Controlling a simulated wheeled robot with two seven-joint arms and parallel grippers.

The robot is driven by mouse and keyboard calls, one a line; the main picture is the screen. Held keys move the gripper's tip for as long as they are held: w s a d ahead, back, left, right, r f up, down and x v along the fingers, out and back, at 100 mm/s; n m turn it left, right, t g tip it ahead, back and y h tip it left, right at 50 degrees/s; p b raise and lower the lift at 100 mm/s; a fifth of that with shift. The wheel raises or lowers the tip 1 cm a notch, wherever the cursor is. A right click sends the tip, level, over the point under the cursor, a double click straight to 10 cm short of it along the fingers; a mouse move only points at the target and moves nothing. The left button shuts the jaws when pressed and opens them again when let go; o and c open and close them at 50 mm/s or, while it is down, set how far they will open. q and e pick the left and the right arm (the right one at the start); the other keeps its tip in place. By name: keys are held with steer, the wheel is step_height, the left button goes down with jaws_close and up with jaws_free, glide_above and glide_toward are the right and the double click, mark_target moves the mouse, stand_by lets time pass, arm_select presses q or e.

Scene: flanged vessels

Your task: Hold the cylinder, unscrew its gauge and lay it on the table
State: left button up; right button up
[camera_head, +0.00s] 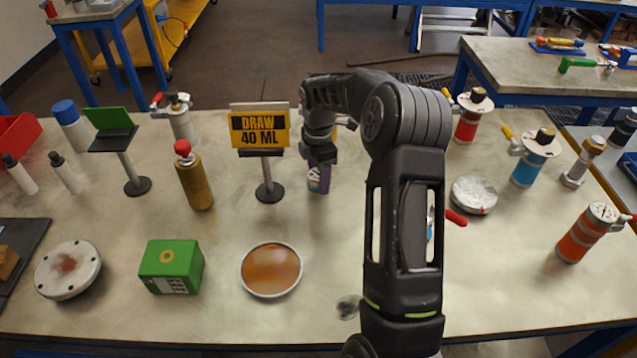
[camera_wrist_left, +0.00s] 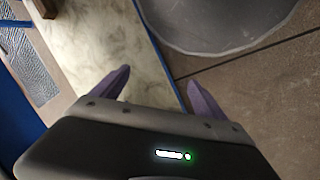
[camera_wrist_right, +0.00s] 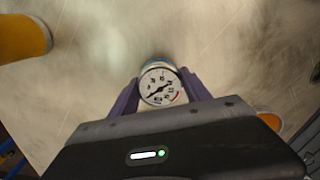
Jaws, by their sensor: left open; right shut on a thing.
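What lies under the gauge is mostly hidden. Valved cylinders stand on the right: a red one (camera_head: 467,126), a blue one (camera_head: 526,170) and an orange one (camera_head: 582,238). A red handle (camera_head: 456,218) shows beside my right arm, its body mostly hidden. My left gripper (camera_wrist_left: 155,85) is open and empty, seen only in the left wrist view.
A yellow sign (camera_head: 260,130), brown bottle (camera_head: 195,180), green box (camera_head: 171,267), amber dish (camera_head: 271,270), flanged disc (camera_head: 68,270) and grey disc (camera_head: 474,195) stand on the table (camera_head: 220,318). The front middle is mostly clear.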

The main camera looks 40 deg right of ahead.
steer(key=shift+f, duration=1.35)
steer(key=shift+f, duration=0.25)
steer(key=o, duration=1.5)
steer(key=shift+o, duration=0.2)
steer(key=shift+r, duration=0.2)
step_height(320, 180, up, 12)
steer(key=shift+r, duration=0.1)
